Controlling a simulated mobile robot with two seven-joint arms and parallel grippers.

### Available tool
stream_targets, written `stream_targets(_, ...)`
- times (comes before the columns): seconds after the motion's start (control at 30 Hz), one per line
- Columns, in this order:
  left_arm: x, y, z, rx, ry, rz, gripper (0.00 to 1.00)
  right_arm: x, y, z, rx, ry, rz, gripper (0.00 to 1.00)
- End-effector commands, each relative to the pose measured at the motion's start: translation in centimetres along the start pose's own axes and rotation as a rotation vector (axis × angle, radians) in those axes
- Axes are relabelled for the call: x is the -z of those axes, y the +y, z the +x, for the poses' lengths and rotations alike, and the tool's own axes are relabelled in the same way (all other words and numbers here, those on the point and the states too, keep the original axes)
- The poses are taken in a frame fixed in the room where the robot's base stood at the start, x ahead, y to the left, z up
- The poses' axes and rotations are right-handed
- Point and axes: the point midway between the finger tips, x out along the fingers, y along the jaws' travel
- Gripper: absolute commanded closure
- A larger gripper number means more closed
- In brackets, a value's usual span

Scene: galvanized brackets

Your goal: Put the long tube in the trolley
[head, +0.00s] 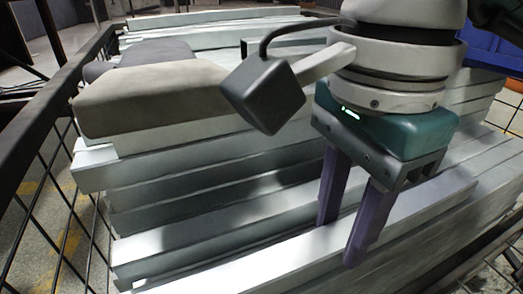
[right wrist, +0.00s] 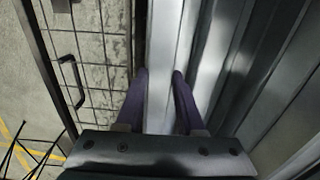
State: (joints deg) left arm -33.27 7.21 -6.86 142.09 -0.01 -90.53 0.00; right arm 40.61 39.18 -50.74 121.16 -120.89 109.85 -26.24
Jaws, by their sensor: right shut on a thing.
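The trolley is a dark wire-mesh cage (head: 58,88) holding stacked galvanized tubes and profiles. The long tube (head: 290,252) is pale grey metal, lying lengthwise along the near side of the stack. My right gripper (head: 341,222), with purple fingers, points down and is shut on the tube, one finger on each side. In the right wrist view, the tube (right wrist: 160,65) runs between the fingers, beside the mesh side. My left gripper is not in view.
More galvanized lengths (head: 185,185) fill the trolley beside the tube. A beige and dark rounded object (head: 150,95) lies above the stack at left. The mesh wall (right wrist: 103,45) is close to the right gripper. Bare floor (right wrist: 25,100) lies beyond it.

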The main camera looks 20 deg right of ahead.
Motion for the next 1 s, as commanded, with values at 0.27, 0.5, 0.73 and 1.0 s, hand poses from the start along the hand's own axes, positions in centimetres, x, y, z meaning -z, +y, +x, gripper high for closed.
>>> stream_targets(0.27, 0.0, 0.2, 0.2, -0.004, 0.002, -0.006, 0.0, 0.0, 0.0, 0.2, 0.001, 0.0, 0.0, 0.6)
stream_targets(0.5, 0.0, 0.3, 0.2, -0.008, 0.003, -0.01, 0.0, 0.0, 0.0, 0.2, 0.0, 0.0, 0.0, 0.33)
stream_targets(0.73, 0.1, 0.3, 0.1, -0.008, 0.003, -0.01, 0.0, 0.0, 0.0, 0.1, 0.0, 0.0, 0.0, 0.33)
stream_targets(1.0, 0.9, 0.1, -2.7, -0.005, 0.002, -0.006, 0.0, 0.0, -0.1, -3.9, 0.004, 0.001, 0.0, 0.33)
